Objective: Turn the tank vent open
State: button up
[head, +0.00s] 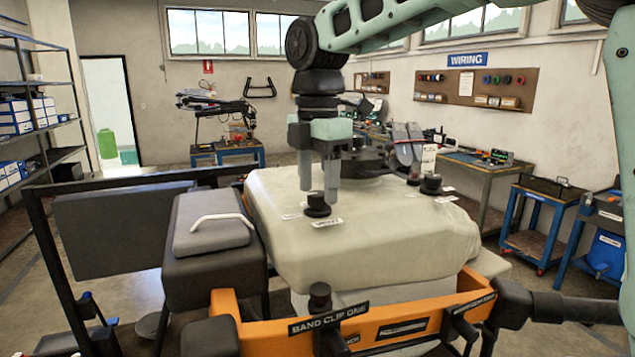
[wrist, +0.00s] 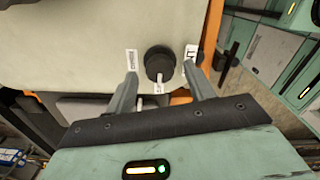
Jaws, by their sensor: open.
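The tank vent is a black round knob (head: 317,205) on top of the pale tank (head: 370,240), near its front left edge. It also shows in the wrist view (wrist: 159,62), with a white mark on its near side and small white labels to either side. My gripper (head: 318,188) points down over the knob with its jaws open. In the wrist view its fingertips (wrist: 161,75) lie on the left and right of the knob, with a gap showing on both sides. I cannot tell how far down the fingers reach beside it.
Another black knob (head: 431,184) stands on the tank's right side. An orange frame (head: 385,325) with a "BAND CLIP ONE" label (head: 328,318) runs in front. A dark box with a white handle (head: 221,217) sits left of the tank. Workbenches line the back and right.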

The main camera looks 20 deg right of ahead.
jog(key=shift+f, duration=0.65)
jog(key=c, duration=1)
jog(key=shift+o, duration=0.2)
